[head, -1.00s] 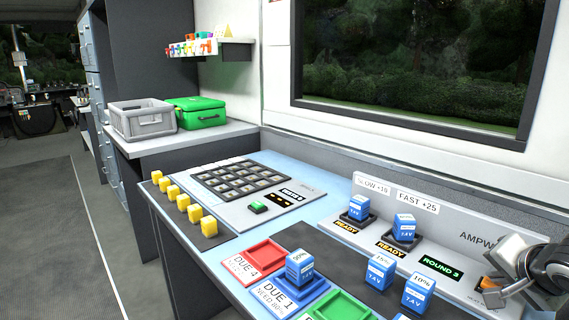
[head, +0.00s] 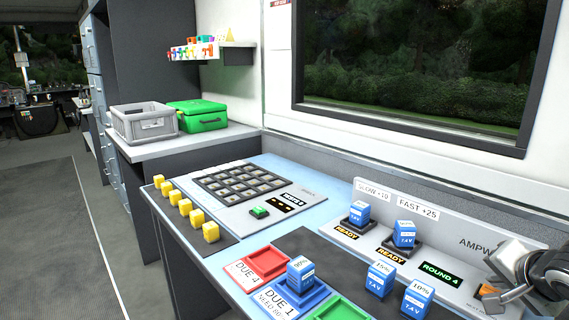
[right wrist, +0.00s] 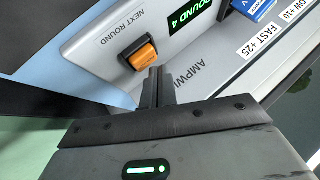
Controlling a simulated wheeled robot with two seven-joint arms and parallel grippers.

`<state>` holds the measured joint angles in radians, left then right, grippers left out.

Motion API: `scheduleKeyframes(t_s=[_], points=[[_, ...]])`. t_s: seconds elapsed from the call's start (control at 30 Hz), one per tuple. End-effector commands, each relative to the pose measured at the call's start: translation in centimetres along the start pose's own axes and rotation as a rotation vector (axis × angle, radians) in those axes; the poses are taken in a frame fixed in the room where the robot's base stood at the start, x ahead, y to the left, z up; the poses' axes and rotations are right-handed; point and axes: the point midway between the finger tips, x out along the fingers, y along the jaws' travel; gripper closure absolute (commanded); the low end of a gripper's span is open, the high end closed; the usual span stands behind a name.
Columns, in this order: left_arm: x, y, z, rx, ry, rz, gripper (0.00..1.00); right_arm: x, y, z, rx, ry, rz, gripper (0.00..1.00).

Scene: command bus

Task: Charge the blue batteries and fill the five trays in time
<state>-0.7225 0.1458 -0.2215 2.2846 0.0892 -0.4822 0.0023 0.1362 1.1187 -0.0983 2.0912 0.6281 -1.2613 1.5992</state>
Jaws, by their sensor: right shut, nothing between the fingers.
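Two blue batteries sit in the charger (head: 458,247): one on the SLOW side (head: 359,213) and one on the FAST side (head: 405,233), each by a READY label. Two more blue batteries (head: 380,279) and (head: 418,297), the latter marked 10%, stand on the dark mat in front. Another blue battery (head: 300,271) stands in the blue tray (head: 309,299). The red tray (head: 266,262) is empty; the green tray (head: 342,309) is partly cut off. The display (head: 440,274) reads ROUND 4. My right gripper (right wrist: 158,72) is shut and empty at the orange NEXT ROUND button (right wrist: 143,54). My left gripper is out of view.
A panel (head: 243,185) with dark square cells and a green button (head: 259,212) lies at the back left of the table. Several yellow blocks (head: 183,207) line the left edge. A grey crate (head: 144,122) and green case (head: 196,115) stand on the side counter.

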Motion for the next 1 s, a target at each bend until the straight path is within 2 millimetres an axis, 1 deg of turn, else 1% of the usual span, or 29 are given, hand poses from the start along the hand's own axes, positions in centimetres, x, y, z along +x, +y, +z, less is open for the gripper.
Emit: scheduleKeyframes(t_s=[0.03,0.37,0.47,0.5,0.53,0.6,0.8,1.0], points=[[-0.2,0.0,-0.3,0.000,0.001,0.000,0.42,-0.2,-0.1,-0.1,0.001,-0.001,0.000,1.00],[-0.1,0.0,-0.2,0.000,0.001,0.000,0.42,-0.1,-0.1,-0.1,0.000,0.000,0.000,1.00],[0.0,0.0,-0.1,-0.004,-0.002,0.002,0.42,-0.1,-0.1,-0.1,0.000,0.000,0.000,1.00],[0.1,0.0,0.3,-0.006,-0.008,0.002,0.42,-0.1,-0.1,-0.1,0.000,0.000,0.000,1.00],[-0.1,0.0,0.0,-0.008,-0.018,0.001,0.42,-0.7,-0.5,-0.5,0.001,0.000,-0.001,1.00],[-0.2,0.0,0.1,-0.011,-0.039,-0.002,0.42,-1.3,-1.0,-1.0,0.001,0.000,0.000,1.00],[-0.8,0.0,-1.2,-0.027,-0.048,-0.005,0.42,-2.7,-2.0,-2.0,0.001,-0.001,0.001,1.00],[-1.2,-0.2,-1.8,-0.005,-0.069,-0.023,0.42,-4.0,-2.9,-2.9,0.002,-0.001,0.001,1.00]])
